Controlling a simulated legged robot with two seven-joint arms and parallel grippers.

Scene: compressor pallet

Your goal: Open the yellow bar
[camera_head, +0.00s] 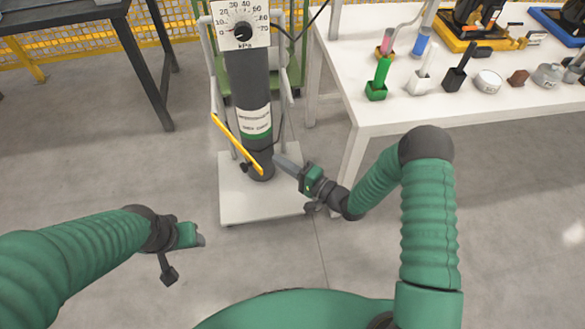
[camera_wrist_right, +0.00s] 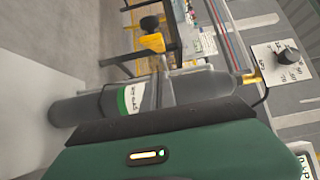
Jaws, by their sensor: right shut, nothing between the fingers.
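The yellow bar (camera_head: 236,143) runs diagonally across the front of the dark gas cylinder (camera_head: 247,90) in the head view. Its lower right end is near the cylinder's base. My right gripper (camera_head: 280,162) is shut and empty just right of that end, with a small gap visible between them. In the right wrist view the cylinder (camera_wrist_right: 205,88) lies sideways across the picture, beyond my gripper. I cannot make out the yellow bar there. My left gripper (camera_head: 199,239) is low at the left, apart from the bar. Its fingers are too small to judge.
The cylinder stands on a white wheeled base (camera_head: 235,205) under a kPa gauge panel (camera_head: 241,25). A white table (camera_head: 400,115) with green, white and black holders is close on the right. A dark table (camera_head: 60,18) is at the left. The floor between is clear.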

